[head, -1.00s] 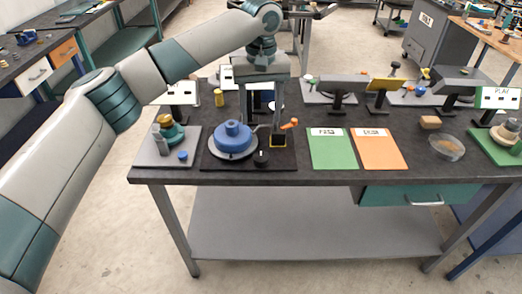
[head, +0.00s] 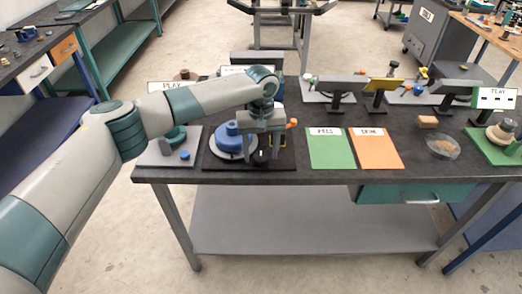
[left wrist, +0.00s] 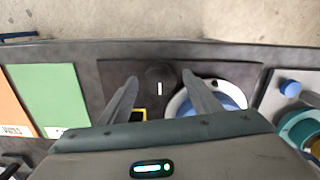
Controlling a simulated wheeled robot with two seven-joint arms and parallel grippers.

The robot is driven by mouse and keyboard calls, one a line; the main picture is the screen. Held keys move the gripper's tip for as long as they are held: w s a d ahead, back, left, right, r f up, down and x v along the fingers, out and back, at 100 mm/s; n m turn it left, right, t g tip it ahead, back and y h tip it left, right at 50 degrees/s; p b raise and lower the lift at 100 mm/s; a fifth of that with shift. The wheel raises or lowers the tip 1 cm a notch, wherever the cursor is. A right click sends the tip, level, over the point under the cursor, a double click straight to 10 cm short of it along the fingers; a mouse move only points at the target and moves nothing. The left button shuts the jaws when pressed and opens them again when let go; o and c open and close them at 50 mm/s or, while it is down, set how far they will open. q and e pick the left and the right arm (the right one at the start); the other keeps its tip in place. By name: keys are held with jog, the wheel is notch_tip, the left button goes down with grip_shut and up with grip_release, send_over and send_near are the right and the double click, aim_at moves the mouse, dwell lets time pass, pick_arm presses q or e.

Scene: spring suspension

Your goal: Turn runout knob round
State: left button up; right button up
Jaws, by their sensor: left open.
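The runout knob (head: 261,156) is a small black knob on the dark base plate (head: 219,164), at the front right of the blue round part on its pale disc (head: 232,149). In the left wrist view the knob (left wrist: 159,75) shows a white line on its top, pointing along the picture's vertical. My left gripper (head: 262,148) is open and points down over the knob. In the left wrist view its fingertips (left wrist: 160,82) lie either side of the knob, with gaps; I cannot tell their exact height. My right gripper is not in view.
The blue part and disc (left wrist: 222,97) are close beside one finger. An orange-tipped lever (head: 291,123) stands behind right. A green card (head: 330,152) and an orange card (head: 375,152) lie to the right. A grey plate with a blue knob (head: 184,155) is at left.

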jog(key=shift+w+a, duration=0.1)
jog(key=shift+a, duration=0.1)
pick_arm(q)
jog(key=c, duration=1.1)
jog(key=shift+o, duration=0.2)
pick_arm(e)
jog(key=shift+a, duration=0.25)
